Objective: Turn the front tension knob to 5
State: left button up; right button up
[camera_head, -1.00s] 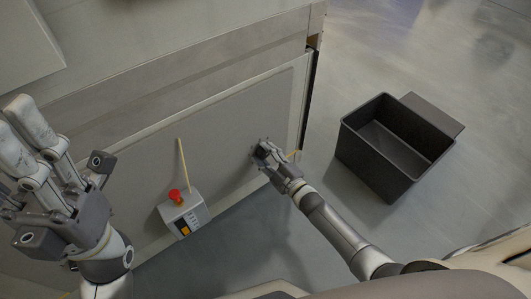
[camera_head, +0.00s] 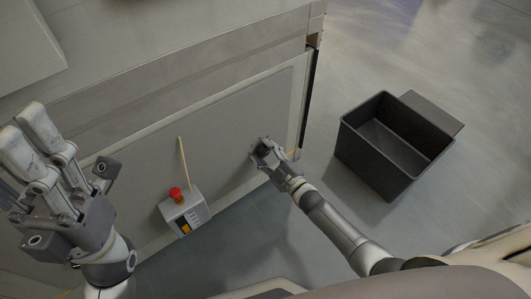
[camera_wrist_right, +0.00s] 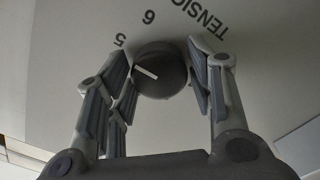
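The round black tension knob (camera_wrist_right: 161,70) sits on a light grey panel, with 5, 6 and part of the word TENSION printed around it. Its white pointer line slants up and left, roughly toward the 5. My right gripper (camera_wrist_right: 160,62) has its fingers on both sides of the knob, tips close against it, and looks shut on it; exact contact is hard to see. In the head view the knob (camera_head: 263,147) is dark between the fingers of the right gripper (camera_head: 261,151). My left gripper (camera_head: 50,150) is open and empty at the left.
A grey control box (camera_head: 186,213) with a red button (camera_head: 176,194) stands left of the right gripper.

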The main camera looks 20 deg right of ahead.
jog(key=shift+o, duration=0.8)
jog(key=shift+s, duration=0.1)
jog(key=shift+s+d, duration=0.15)
jog(key=shift+s, duration=0.15)
jog(key=v, duration=1.1)
jog(key=shift+s, duration=0.1)
